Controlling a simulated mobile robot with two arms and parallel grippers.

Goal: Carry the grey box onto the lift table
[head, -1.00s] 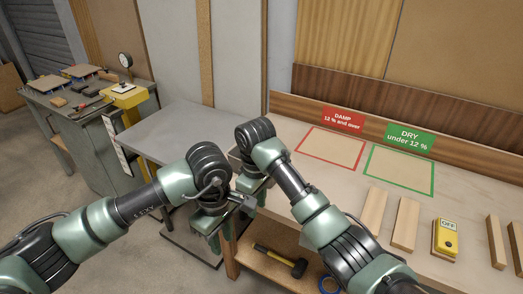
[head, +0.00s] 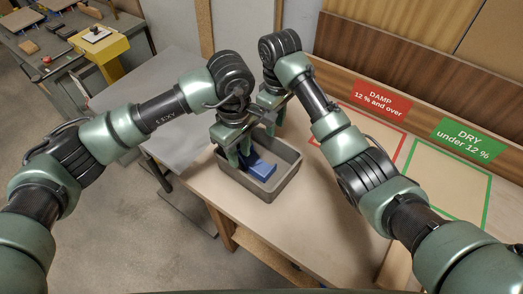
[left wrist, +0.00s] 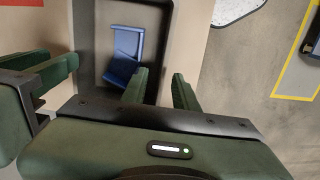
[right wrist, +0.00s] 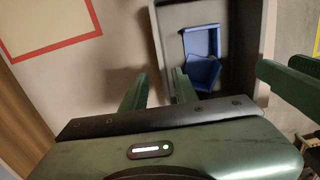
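The grey box (head: 287,182) is an open tray on the near left end of the wooden bench, upright, with a blue object (head: 262,168) inside. My left gripper (head: 237,152) is at its left wall; in the left wrist view the open fingers (left wrist: 158,82) stand either side of the box rim (left wrist: 165,40). My right gripper (head: 271,108) is at the far wall; its fingers (right wrist: 160,82) are also apart around the rim (right wrist: 153,45). Whether the fingers touch the wall cannot be told. The lift table (head: 160,100) has a flat, empty-looking grey top, left of the bench.
The bench (head: 325,225) carries a red DAMP sign (head: 381,98) and a green DRY sign (head: 465,138) behind outlined areas. A cluttered grey workbench (head: 40,60) with a yellow device (head: 100,45) stands at far left. Floor (head: 130,230) is clear at front left.

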